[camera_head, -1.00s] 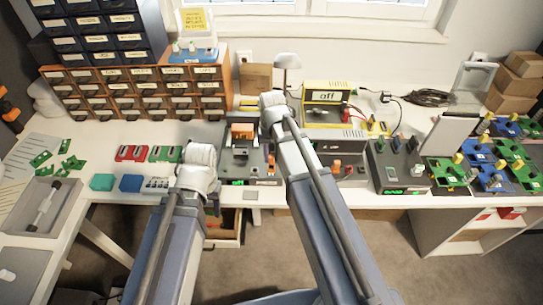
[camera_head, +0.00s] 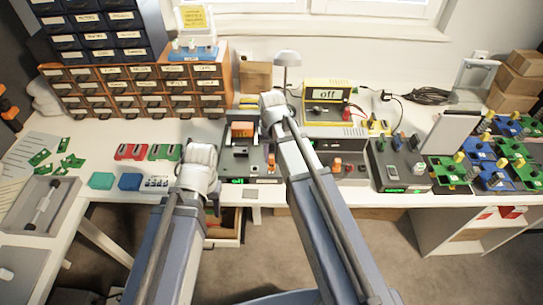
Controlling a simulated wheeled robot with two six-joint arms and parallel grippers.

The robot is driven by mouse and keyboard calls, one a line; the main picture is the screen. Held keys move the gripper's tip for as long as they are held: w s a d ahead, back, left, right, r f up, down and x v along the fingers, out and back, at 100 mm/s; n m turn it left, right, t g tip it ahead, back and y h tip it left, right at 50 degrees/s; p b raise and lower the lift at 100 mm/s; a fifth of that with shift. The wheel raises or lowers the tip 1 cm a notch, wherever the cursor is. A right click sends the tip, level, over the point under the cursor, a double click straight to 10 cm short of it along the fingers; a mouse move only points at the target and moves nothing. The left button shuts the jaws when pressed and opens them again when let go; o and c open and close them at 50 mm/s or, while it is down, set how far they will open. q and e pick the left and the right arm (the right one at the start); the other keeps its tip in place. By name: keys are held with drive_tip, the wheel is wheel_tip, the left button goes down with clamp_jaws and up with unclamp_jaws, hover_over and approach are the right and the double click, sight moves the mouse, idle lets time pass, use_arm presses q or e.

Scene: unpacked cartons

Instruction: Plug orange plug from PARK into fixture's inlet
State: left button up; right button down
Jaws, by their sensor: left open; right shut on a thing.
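A dark grey fixture (camera_head: 231,164) with an orange block (camera_head: 242,130) on it and a small green display stands at the middle of the bench. A small orange-red piece (camera_head: 271,159) shows at its right side. My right gripper (camera_head: 271,122) is at the fixture's right side, mostly hidden behind its own wrist. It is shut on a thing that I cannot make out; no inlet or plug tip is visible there. My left gripper (camera_head: 213,196) is open at the fixture's front left, partly hidden by its wrist. I cannot read a PARK label.
A grey unit with orange plugs (camera_head: 337,165) and a yellow meter reading "off" (camera_head: 327,94) stand right of my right arm. A dark box with connectors (camera_head: 397,170) is further right. Red and green parts (camera_head: 150,152) lie left. A drawer (camera_head: 224,229) is open below.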

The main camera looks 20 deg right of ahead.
sight(272, 156)
drive_tip(key=shift+f+b, duration=0.75)
idle(1.3)
drive_tip(key=c, duration=0.7)
unclamp_jaws()
drive_tip(key=shift+r, duration=0.1)
wheel_tip(272, 156, up, 8)
drive_tip(key=p, duration=0.8)
